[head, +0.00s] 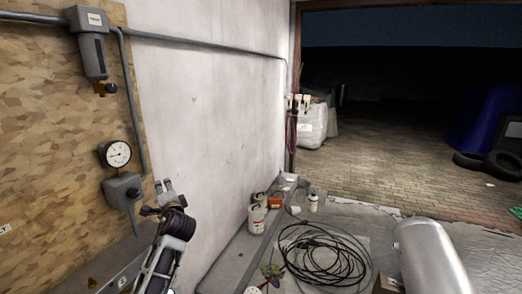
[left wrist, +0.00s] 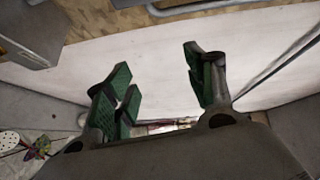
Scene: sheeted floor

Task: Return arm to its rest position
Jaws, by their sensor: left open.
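My left gripper (head: 165,187) is raised in front of the white wall, just right of the wooden board, in the head view. In the left wrist view its two green-padded fingers (left wrist: 160,85) stand wide apart with nothing between them. The gripper appears apart from the wall and from the gauge. My right gripper does not show in either view.
A wooden board (head: 45,120) at the left carries a pressure gauge (head: 118,154) and a grey filter unit (head: 90,45). Coiled black cable (head: 322,258) and a silver tank (head: 430,255) lie at the right.

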